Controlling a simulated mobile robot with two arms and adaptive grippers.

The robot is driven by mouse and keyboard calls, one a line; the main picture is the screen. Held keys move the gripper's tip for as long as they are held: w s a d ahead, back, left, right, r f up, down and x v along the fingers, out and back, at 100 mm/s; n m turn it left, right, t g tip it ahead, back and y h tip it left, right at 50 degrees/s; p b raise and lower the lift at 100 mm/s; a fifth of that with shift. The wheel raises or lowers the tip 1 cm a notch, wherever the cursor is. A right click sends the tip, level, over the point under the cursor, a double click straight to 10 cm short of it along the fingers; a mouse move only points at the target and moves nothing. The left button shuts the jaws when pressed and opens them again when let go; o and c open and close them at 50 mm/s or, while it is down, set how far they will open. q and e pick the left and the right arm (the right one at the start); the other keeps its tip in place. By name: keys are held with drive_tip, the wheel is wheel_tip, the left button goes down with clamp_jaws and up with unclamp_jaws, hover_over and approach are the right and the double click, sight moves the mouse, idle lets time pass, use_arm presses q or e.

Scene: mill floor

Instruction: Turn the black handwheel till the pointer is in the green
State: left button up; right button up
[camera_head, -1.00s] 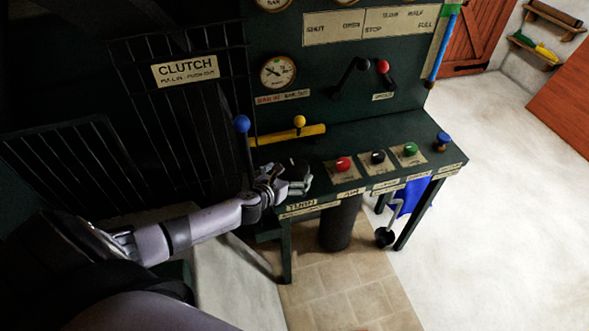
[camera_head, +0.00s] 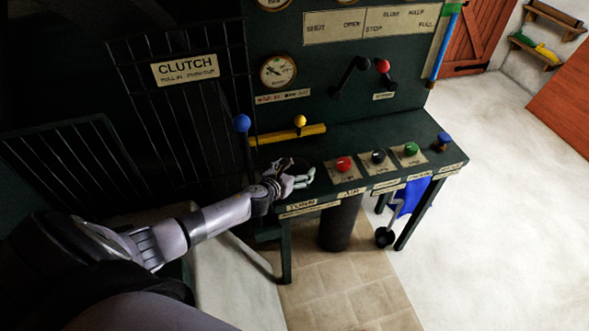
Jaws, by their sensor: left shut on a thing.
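My left gripper (camera_head: 298,179) is at the left end of the green control desk (camera_head: 380,128), just behind the TURN label (camera_head: 301,204). It is shut on the black handwheel (camera_head: 300,163), of which only a dark part shows beside the fingers. The gripper hides the rest. A round dial gauge (camera_head: 278,71) with a pale face and dark pointer is on the panel above. The pointer and any green zone are too small to read. My right gripper is not in view.
A yellow bar with a yellow knob (camera_head: 300,121) lies behind the gripper. Red (camera_head: 344,164), black (camera_head: 378,157) and green (camera_head: 411,150) knobs are to the right. The floor at right is clear.

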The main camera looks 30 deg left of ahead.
use_arm(q)
drive_tip(key=c, duration=0.5)
